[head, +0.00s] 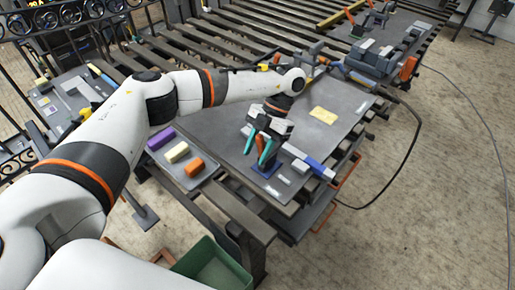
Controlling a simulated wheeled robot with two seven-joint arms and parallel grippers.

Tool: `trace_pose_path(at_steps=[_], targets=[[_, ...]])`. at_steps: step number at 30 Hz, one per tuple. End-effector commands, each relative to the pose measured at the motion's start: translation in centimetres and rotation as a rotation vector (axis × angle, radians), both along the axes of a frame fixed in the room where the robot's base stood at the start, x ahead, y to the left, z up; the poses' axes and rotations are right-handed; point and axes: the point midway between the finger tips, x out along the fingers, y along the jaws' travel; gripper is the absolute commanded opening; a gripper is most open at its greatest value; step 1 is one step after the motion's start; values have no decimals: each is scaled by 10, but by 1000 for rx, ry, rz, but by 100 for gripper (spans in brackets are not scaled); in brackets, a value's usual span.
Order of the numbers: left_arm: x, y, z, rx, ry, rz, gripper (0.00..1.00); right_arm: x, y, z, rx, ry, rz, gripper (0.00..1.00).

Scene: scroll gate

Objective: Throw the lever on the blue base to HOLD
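A small blue base (266,170) sits near the front edge of the dark grey table plate. My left gripper (256,156) is right above it, pointing down. Its two teal fingers stand apart, one on each side of a narrow dark and reddish upright part that looks like the lever. I cannot tell whether the fingers touch it. The lever's top and any HOLD marking are hidden or too small to read. My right gripper is not in view.
A blue-and-white device (322,168) lies just right of the base. A yellow label (323,115) is on the plate (210,125). Purple (161,138), cream (177,152) and orange (194,167) blocks lie on a side tray. A green bin (212,265) stands below. A black cable loops at right.

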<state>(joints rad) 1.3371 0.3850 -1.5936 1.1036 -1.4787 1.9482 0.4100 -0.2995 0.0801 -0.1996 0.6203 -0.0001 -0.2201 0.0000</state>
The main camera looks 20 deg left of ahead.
Motion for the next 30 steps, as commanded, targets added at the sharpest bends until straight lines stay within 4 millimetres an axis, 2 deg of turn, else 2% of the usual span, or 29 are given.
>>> trace_pose_path(at_steps=[8, 10, 15, 21, 30], targets=[[8, -3, 9, 0, -2, -1, 38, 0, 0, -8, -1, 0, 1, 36], [14, -6, 17, 0, -3, -1, 38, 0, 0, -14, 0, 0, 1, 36], [36, -14, 53, 4, -6, 0, 38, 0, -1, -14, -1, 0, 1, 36], [55, -21, 83, 3, -6, 2, 38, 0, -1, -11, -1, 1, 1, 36], [65, -24, 97, 1, 0, 1, 38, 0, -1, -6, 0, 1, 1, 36]])
